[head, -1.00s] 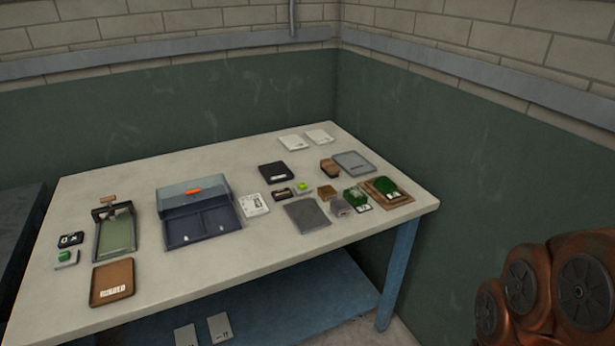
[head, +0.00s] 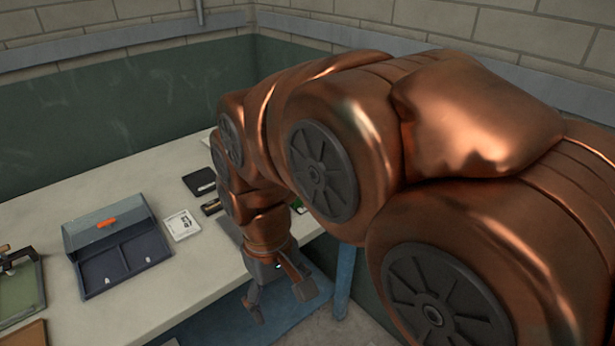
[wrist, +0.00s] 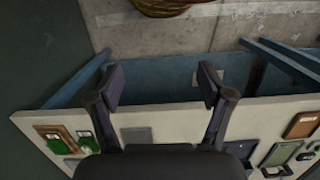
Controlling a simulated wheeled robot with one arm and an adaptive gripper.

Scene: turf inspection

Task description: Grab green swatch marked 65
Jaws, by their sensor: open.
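My gripper (head: 279,299) hangs open and empty past the front edge of the table in the head view. In the wrist view its two fingers (wrist: 162,86) are wide apart, with the table edge and lower shelf behind them. A green piece (wrist: 57,146) lies on a brown tray at the left of the wrist view. A second green piece with a white tag (wrist: 83,144) is beside it. Both are to the left of my fingers and apart from them. No number can be read on either. In the head view my arm hides most of that end.
The pale table (head: 170,290) carries a blue-grey box (head: 115,240) with an orange handle, a white card (head: 182,225) and a black case (head: 199,182). A blue shelf (wrist: 160,80) lies below the tabletop. A brown tray (wrist: 303,124) is at the right of the wrist view.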

